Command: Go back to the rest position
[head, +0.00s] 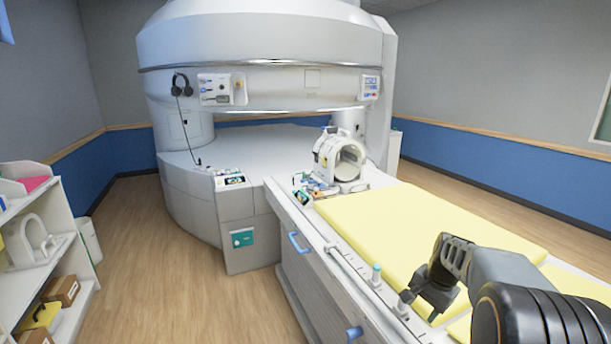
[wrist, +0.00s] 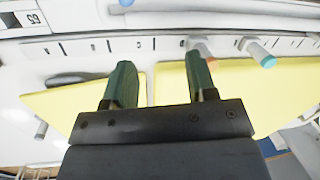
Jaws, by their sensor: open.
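My gripper (head: 429,300) is at the lower right in the head view, over the near edge of the patient table (head: 334,246) beside its yellow pads (head: 400,222). In the wrist view my gripper (wrist: 160,85) shows two dark green fingers spread apart with nothing between them. Beyond the fingers are the yellow pad (wrist: 170,84) and the white table rail (wrist: 120,46) with dark marks. I cannot tell whether the fingertips touch the table.
The large white open magnet (head: 260,40) stands behind the table. A white head coil (head: 338,158) sits at the table's far end. Small pegs (head: 376,274) stand on the near rail. A white shelf (head: 40,250) with boxes is at the left. The wood floor (head: 150,270) between is clear.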

